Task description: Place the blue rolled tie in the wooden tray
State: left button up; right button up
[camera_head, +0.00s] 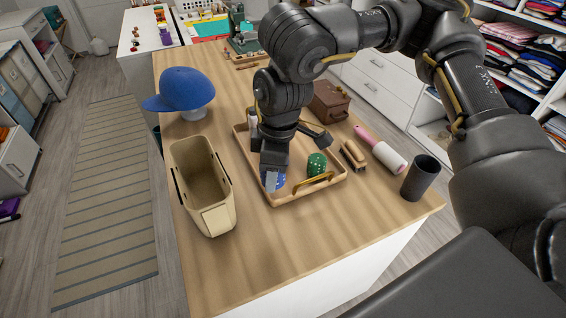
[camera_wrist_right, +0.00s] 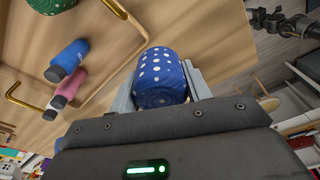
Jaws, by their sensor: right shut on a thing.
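The blue rolled tie with white dots (camera_wrist_right: 160,78) is held between the two fingers of my right gripper (camera_wrist_right: 163,88). In the head view my right gripper (camera_head: 272,181) points down, and a little of the blue tie (camera_head: 280,181) shows beside its fingers. The wooden tray (camera_head: 311,191) lies on the table under my right arm, which hides part of it. The tie appears at the tray's near left part; its height above the tray is hard to tell. A green rolled tie (camera_head: 316,164) lies in the tray. My left gripper is out of view.
A beige open bin (camera_head: 215,221) and a blue cap on a stand (camera_head: 187,90) are left of the tray. A lint roller (camera_head: 385,153), a brush (camera_head: 353,154), a dark cup (camera_head: 419,178) and a brown box (camera_head: 329,101) are right and behind. The table's front is clear.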

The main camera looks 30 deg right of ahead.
jog(key=s+a+n+b, duration=0.2)
jog(key=a+n+b, duration=0.1)
jog(key=n, duration=0.2)
jog(key=shift+n+g, duration=0.3)
jog(key=shift+n, duration=0.1)
jog(key=w+d+f+p, duration=0.1)
jog(key=w+d+f, duration=0.3)
jog(key=w+d+f+p, duration=0.1)
jog(key=w+d+f, duration=0.3)
jog(key=shift+w+d+f, duration=0.1)
jog(key=shift+w+d, duration=0.05)
jog(key=shift+d, duration=0.2)
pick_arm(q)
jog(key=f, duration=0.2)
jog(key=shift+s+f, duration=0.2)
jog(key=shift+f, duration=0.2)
pick_arm(e)
jog(key=shift+w+d+f, duration=0.15)
jog(key=shift+w+f, duration=0.05)
jog(key=shift+f, duration=0.1)
jog(key=f, duration=0.2)
jog(key=f+p, duration=0.1)
jog(key=shift+w+d+f, duration=0.3)
jog(key=shift+f, duration=0.1)
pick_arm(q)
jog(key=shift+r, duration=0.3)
pick_arm(e)
jog(key=shift+f, duration=0.1)
